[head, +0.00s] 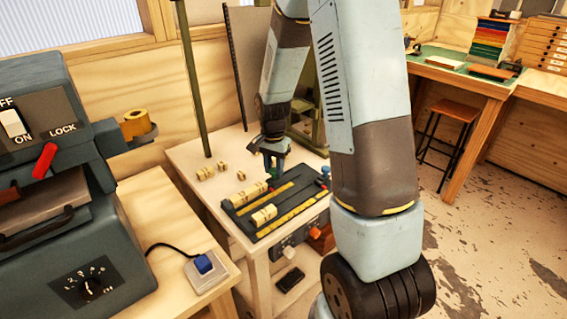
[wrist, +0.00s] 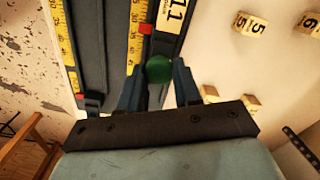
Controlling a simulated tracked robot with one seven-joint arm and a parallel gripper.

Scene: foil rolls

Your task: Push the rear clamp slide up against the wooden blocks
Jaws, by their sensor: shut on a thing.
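The dark clamp jig (head: 287,212) lies on the wooden bench with yellow rulers along its channels. Wooden blocks (head: 245,195) stand in a row in the rear channel; the end block (wrist: 172,15) also shows in the wrist view. The rear clamp slide has a green ball knob (wrist: 158,68) and a red pointer (wrist: 145,28). My gripper (head: 274,177) is shut on the green knob, one finger on each side in the wrist view. The slide is close to the end block; I cannot tell whether they touch.
More wooden blocks (head: 264,215) sit in the front channel. The front slide's red pointer (wrist: 80,97) is at lower left in the wrist view. Loose number blocks (head: 205,173) lie on the bench behind the jig. A green post (head: 193,80) rises at the back left.

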